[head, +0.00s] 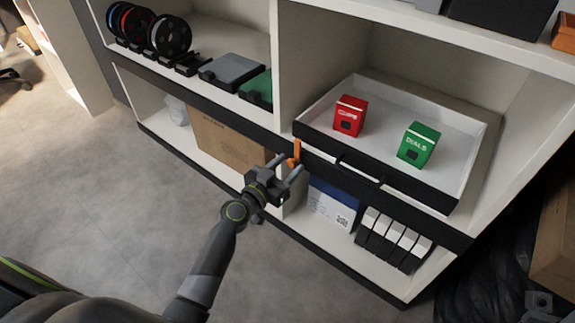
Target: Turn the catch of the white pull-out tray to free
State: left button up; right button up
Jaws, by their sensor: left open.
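The white pull-out tray (465,122) sits on the right-hand shelf and has a black front with a handle slot. It holds a red box marked "CLIPS" (348,116) and a green box marked "DIALS" (418,146). The orange catch (296,150) is at the left end of the tray's front, with its lever standing roughly upright. My left gripper (287,166) is open and empty, its fingertips just below and in front of the catch. I cannot tell whether a finger touches it. My right gripper is not in view.
Spools (170,35), a grey case (231,71) and a green item (258,88) stand on the left shelf. Below are a cardboard carton (222,143), a blue-and-white box (331,208) and several black-and-white binders (393,238). Grey floor (120,225) lies clear in front.

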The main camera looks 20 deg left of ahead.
pick_arm(q)
jog(key=shift+w, duration=0.25)
jog(key=c, duration=1)
